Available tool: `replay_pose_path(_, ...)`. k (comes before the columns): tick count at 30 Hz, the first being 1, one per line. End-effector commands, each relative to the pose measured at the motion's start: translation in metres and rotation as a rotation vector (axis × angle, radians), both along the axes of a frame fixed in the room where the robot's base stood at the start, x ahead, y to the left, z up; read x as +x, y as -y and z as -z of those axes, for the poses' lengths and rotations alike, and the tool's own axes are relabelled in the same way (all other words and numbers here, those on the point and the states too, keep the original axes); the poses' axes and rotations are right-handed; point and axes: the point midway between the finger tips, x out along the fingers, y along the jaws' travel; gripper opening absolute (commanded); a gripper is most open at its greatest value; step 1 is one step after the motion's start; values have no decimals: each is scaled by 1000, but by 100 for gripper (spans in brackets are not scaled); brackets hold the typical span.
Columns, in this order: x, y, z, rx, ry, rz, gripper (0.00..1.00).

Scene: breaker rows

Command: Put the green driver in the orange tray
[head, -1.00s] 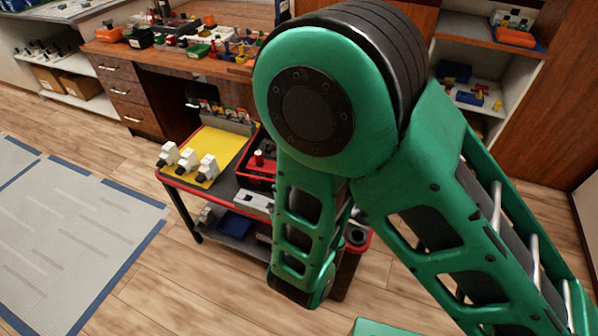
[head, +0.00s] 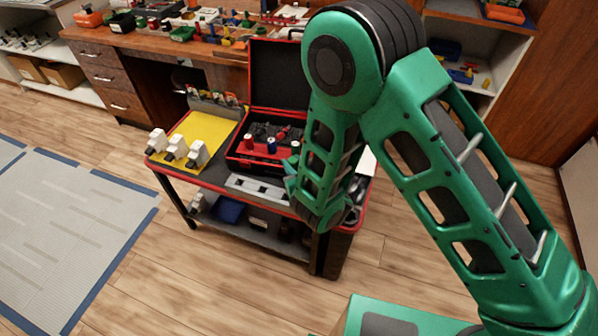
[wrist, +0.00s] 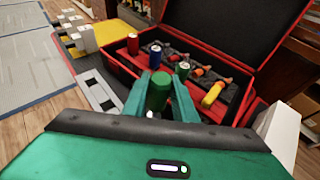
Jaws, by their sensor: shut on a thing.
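My gripper (wrist: 159,96) is shut on a green driver (wrist: 159,86), whose round green end shows between the fingers in the wrist view. It is at the near side of an open black and red case (wrist: 118,66); I cannot tell whether the driver is clear of it. In the head view my forearm hides most of the gripper. One orange tray-like thing (head: 88,19) stands on the far workbench at the left, and another orange thing (head: 503,14) is on the shelf at top right. I cannot tell which is the orange tray.
The case holds a red driver (wrist: 133,43), a blue driver (wrist: 155,54) and other tools. Its raised lid (head: 277,75) stands behind. White breakers (head: 177,148) sit on a yellow mat (head: 205,130) on the cart (head: 215,175). Wood floor is open around the cart.

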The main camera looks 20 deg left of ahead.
Motion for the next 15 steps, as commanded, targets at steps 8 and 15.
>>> replay_pose_path(8,8,3,14,0,0,1,0)
replay_pose_path(15,8,3,41,-1,-1,2,0)
